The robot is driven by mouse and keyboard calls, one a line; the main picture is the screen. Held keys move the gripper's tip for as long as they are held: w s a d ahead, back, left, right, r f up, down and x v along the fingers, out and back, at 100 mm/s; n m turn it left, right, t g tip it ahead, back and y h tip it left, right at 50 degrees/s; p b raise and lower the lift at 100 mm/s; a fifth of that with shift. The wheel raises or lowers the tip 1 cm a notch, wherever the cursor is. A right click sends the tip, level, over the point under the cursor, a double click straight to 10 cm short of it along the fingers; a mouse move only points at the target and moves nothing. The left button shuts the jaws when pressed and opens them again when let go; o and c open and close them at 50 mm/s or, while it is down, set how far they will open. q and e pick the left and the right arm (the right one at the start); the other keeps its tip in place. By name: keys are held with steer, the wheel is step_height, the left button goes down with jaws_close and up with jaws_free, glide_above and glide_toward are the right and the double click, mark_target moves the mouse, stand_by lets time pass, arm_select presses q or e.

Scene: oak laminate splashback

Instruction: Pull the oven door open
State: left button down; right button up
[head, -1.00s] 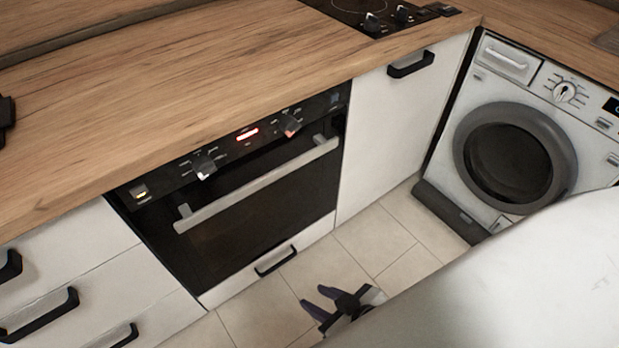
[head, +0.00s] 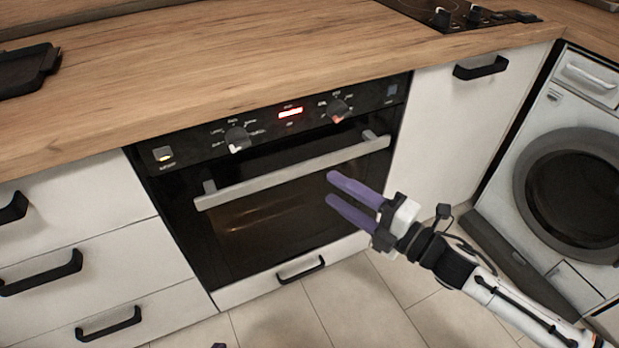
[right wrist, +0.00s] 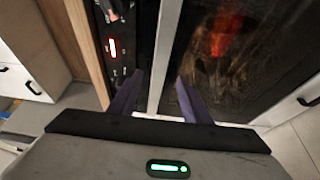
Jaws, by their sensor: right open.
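The black oven has a dark glass door (head: 270,225), which is shut. A straight silver handle (head: 290,174) runs across its top. My right gripper (head: 331,190) is open, with its two purple fingers pointing at the door just below the handle's right half in the head view. In the right wrist view, the handle (right wrist: 163,60) runs upright between the open fingers (right wrist: 158,93). Whether either finger touches it, I cannot tell. A small dark tip at the bottom edge of the head view may be my left gripper (head: 218,345); its jaws are hidden.
Above the door is a control panel with two knobs (head: 237,138) and a red display. White drawers (head: 70,225) stand left, a white cabinet (head: 455,135) and washing machine (head: 570,170) right. The tiled floor (head: 350,305) in front is clear.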

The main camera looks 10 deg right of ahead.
mark_target(304, 171)
steer(key=x, duration=0.8)
steer(key=shift+w+a+b, duration=0.15)
steer(key=shift+w+b, duration=0.1)
steer(key=shift+b, duration=0.15)
jaws_close()
